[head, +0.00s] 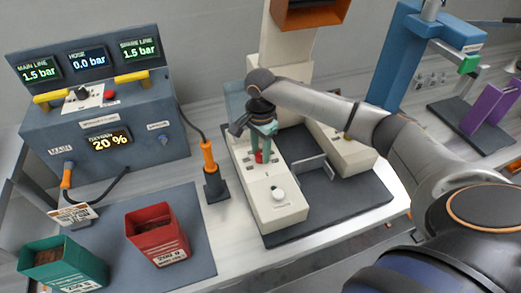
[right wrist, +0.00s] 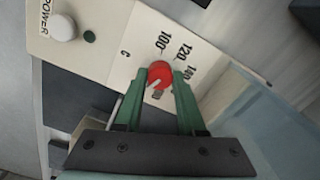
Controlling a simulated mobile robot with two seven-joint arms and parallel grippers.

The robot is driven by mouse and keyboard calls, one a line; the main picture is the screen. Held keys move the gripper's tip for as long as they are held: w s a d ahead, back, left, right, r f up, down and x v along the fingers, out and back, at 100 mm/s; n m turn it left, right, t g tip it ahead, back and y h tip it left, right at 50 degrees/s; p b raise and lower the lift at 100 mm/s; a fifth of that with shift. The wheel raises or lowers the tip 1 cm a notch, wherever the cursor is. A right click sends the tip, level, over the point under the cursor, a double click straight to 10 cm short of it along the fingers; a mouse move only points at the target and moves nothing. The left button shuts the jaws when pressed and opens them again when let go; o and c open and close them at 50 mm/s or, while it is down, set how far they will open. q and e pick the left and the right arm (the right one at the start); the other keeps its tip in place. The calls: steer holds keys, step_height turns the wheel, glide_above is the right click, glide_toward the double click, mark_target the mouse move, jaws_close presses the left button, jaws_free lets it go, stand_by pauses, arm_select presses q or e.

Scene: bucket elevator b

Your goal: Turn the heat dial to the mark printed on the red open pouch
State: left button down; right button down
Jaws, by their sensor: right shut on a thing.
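The red heat dial (head: 259,157) sits on the cream control panel of the sealer-like machine. In the right wrist view the red dial (right wrist: 160,72) is between my right gripper's green fingers (right wrist: 161,84), which are shut on it from both sides. The printed marks 100, 120 and 140 show beside the dial; where its pointer stands I cannot tell. In the head view my right gripper (head: 263,150) reaches down onto the dial. The red open pouch (head: 155,236) stands upright on a grey mat, its label too small to read. My left gripper is not in view.
A green open pouch (head: 62,265) stands left of the red one. A white power knob (head: 278,193) is on the same panel. A blue-grey console (head: 150,155) with lit displays stands at the left. An orange-handled tool (head: 208,160) stands upright between mat and machine.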

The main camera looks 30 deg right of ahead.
steer(key=shift+n, duration=0.4)
steer(key=n, duration=0.5)
steer(key=shift+n, duration=0.3)
steer(key=n, duration=1.3)
steer(key=shift+n, duration=0.3)
steer(key=n, duration=0.6)
steer(key=shift+r+n, duration=0.1)
steer(key=shift+n, duration=0.2)
steer(key=c, duration=0.5)
jaws_free()
